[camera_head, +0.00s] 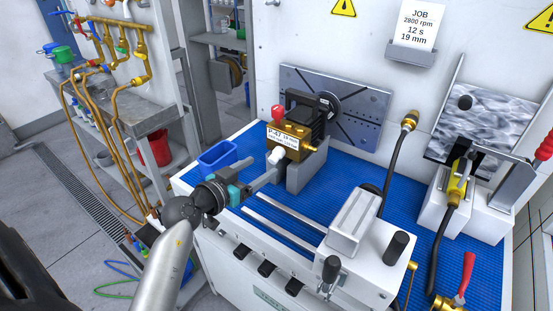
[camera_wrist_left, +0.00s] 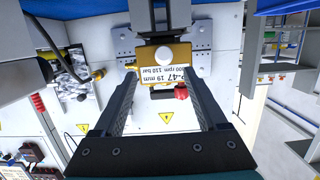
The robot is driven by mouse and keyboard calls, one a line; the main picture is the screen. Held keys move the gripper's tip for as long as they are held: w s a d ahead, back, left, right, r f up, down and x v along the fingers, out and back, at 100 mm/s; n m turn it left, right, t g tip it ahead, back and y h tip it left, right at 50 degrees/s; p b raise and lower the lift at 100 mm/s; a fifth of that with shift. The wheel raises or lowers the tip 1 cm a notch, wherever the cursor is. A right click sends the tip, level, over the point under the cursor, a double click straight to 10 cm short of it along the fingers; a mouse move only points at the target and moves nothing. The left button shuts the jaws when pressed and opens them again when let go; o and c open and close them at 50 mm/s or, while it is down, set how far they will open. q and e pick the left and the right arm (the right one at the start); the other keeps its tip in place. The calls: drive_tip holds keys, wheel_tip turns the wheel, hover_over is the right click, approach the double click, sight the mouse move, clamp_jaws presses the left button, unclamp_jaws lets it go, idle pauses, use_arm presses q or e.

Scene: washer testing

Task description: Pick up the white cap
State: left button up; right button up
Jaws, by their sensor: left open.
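The white cap (camera_head: 276,156) sits on the front of the brass-coloured pump block (camera_head: 290,137), below its label plate. In the left wrist view, it is a round white knob (camera_wrist_left: 165,54) on the yellow block, above the upside-down label. My left gripper (camera_head: 273,171) points at the cap from the front left, with its fingertips close to it. In the left wrist view, the open fingers (camera_wrist_left: 160,80) frame the block, and the cap lies near the tips, between their lines. I cannot tell whether they touch it. My right gripper is not in view.
A red knob (camera_head: 277,112) stands on the pump beside the label. A blue bin (camera_head: 217,155) is left of the pump on the blue mat (camera_head: 334,196). Two rails run to a white clamp block (camera_head: 352,225). A hose (camera_head: 397,150) and a lever fixture stand right.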

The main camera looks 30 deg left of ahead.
sight(272, 156)
use_arm(q)
drive_tip(key=shift+x, duration=1.05)
drive_tip(key=shift+w+f+b, duration=0.1)
drive_tip(key=shift+w+b, duration=0.3)
drive_tip(key=x, duration=0.1)
drive_tip(key=b+x, duration=0.1)
drive_tip(key=x, duration=0.1)
drive_tip(key=shift+w+a+b, duration=0.25)
drive_tip(key=shift+a+b, duration=0.05)
drive_tip(key=shift+a, duration=0.05)
drive_tip(key=shift+w+d, duration=0.1)
drive_tip(key=shift+w, duration=0.55)
drive_tip(key=shift+c, duration=0.2)
clamp_jaws()
